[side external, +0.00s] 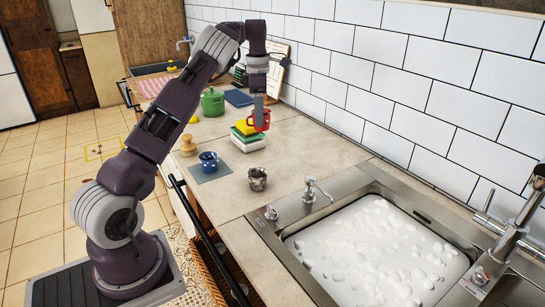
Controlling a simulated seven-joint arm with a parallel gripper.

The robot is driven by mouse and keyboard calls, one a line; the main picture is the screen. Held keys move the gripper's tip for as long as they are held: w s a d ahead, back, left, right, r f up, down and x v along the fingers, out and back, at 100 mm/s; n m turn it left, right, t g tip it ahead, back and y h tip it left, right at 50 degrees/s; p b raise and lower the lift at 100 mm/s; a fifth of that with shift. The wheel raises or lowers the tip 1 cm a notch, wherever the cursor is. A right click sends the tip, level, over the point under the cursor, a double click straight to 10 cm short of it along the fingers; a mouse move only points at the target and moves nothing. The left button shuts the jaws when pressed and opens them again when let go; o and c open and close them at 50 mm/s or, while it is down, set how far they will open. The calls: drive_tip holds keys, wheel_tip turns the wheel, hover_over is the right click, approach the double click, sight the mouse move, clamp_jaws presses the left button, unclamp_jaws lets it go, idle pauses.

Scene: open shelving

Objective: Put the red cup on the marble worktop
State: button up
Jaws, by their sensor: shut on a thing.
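The red cup (262,120) is in my gripper (259,102), which reaches down from above and is shut on it. The cup looks upright. It is beside or over the right side of a stack of yellow, green and white blocks (247,140). I cannot tell whether the cup touches the stack. The pale marble worktop (310,150) runs along the tiled wall, with bare surface to the right of the cup and in front of it.
A blue cup (208,161) stands on a grey mat, with a metallic cup (257,179) to its right. A green pot (212,102), a wooden knob-shaped item (187,145) and a blue book (238,98) are nearby. A foam-filled sink (375,250) lies at the front right.

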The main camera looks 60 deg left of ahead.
drive_tip(key=s+a+n, duration=0.2)
drive_tip(key=s+a, duration=0.1)
drive_tip(key=a, duration=0.2)
drive_tip(key=f, duration=1.5)
drive_tip(key=shift+w+d+f, duration=0.1)
drive_tip(key=shift+w+d, duration=0.2)
drive_tip(key=shift+d, duration=0.05)
drive_tip(key=shift+f, duration=0.1)
drive_tip(key=o, duration=1.4)
